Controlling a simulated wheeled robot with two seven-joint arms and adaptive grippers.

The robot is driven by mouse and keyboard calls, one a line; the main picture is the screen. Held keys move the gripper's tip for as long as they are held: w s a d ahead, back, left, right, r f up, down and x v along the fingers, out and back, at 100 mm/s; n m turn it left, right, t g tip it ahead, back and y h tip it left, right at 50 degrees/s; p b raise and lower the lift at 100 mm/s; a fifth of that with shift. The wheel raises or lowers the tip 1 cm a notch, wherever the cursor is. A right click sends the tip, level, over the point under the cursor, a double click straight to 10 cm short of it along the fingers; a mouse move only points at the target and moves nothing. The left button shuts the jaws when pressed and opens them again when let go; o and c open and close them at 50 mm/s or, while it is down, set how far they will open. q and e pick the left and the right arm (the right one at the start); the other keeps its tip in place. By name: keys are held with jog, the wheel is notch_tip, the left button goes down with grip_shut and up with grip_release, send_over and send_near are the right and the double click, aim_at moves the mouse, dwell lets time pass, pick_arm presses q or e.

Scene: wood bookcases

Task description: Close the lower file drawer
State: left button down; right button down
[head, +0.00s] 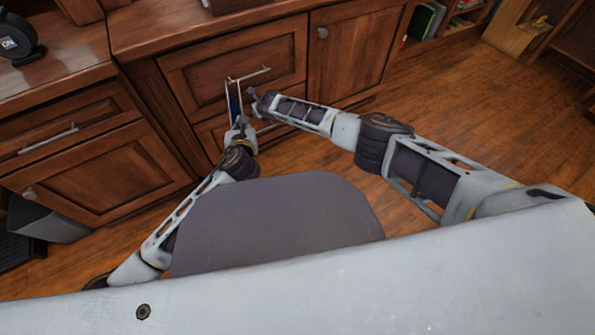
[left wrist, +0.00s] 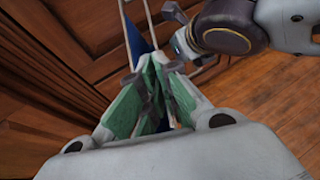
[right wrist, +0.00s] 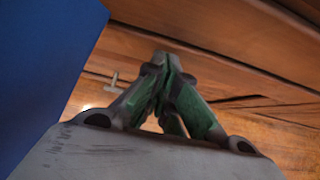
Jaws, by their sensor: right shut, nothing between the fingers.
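The lower file drawer (head: 208,134) is below a wide upper drawer (head: 205,78) in the wooden cabinet; my arms hide much of it, and I cannot tell how far open it is. A narrow blue panel (head: 233,104) with pale bars beside it stands in front of the upper drawer. The blue panel also shows in the left wrist view (left wrist: 132,42) and large in the right wrist view (right wrist: 45,60). My left gripper (head: 242,121) is low beside the blue panel; its fingers (left wrist: 155,72) look close together. My right gripper (head: 256,98) is shut and empty, just right of the panel.
A cabinet door (head: 352,48) is right of the drawers. Another drawer (head: 55,135) and door are at the left. A grey bin (head: 45,222) stands at far left. A bookshelf (head: 450,25) is at the back right. The wooden floor (head: 470,100) at right is clear.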

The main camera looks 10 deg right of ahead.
pick_arm(q)
jog(key=shift+a+f, duration=0.2)
jog(key=shift+f, duration=0.4)
pick_arm(e)
jog(key=shift+w+r, duration=0.1)
jog(key=shift+w, duration=0.1)
pick_arm(q)
jog(key=shift+r, duration=0.1)
pick_arm(e)
jog(key=shift+r, duration=0.15)
pick_arm(q)
jog(key=shift+r, duration=0.1)
